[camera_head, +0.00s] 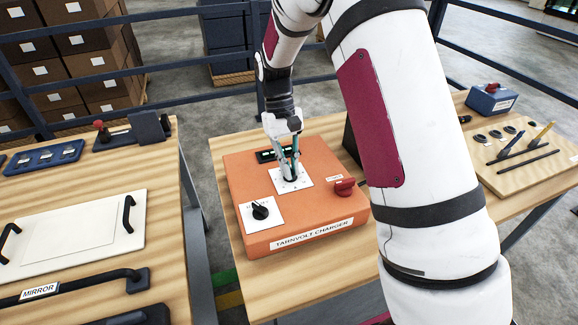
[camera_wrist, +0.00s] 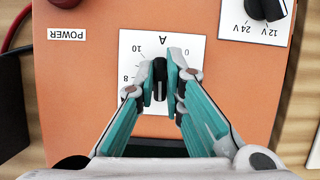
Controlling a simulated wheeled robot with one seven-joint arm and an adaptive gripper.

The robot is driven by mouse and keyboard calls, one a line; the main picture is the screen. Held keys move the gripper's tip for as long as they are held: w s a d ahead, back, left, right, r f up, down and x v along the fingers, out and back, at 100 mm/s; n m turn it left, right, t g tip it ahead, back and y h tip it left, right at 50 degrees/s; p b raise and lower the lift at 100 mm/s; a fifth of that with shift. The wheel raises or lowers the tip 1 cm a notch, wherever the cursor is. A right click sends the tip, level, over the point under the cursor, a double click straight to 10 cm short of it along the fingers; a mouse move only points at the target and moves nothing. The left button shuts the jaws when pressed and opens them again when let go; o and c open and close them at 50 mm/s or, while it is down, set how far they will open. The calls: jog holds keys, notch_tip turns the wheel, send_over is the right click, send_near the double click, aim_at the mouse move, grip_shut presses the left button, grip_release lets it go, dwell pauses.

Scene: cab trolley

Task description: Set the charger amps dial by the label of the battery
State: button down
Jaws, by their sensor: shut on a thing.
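The orange charger (camera_head: 300,225), labelled TARNVOLT CHARGER, sits on a wooden bench. Its amps dial (camera_wrist: 160,78) is a black knob on a white plate marked A, seen upside down in the wrist view, with 10 and 8 readable. My gripper (camera_head: 291,175) points down at this plate. In the wrist view my gripper (camera_wrist: 161,82) has its teal fingers closed on both sides of the knob. The fingers cover part of the scale, and I cannot tell the setting. A dark block (camera_head: 352,146) behind the charger is mostly hidden by my arm; no battery label is readable.
A 12V/24V knob (camera_head: 260,211) and a red knob (camera_head: 344,186) by the POWER label (camera_wrist: 67,34) sit on the charger. A display (camera_head: 275,154) is behind the dial. Another bench (camera_head: 165,215) stands left; a tool board (camera_head: 530,165) lies right.

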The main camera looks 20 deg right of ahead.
jog(key=m+y, duration=0.2)
jog(key=m, duration=0.3)
jog(key=shift+m, duration=0.4)
jog(key=shift+d+t, duration=0.1)
jog(key=shift+t, duration=0.2)
jog(key=c, duration=1.7)
grip_release()
jog(key=v, duration=1.2)
jog(key=shift+d, duration=0.25)
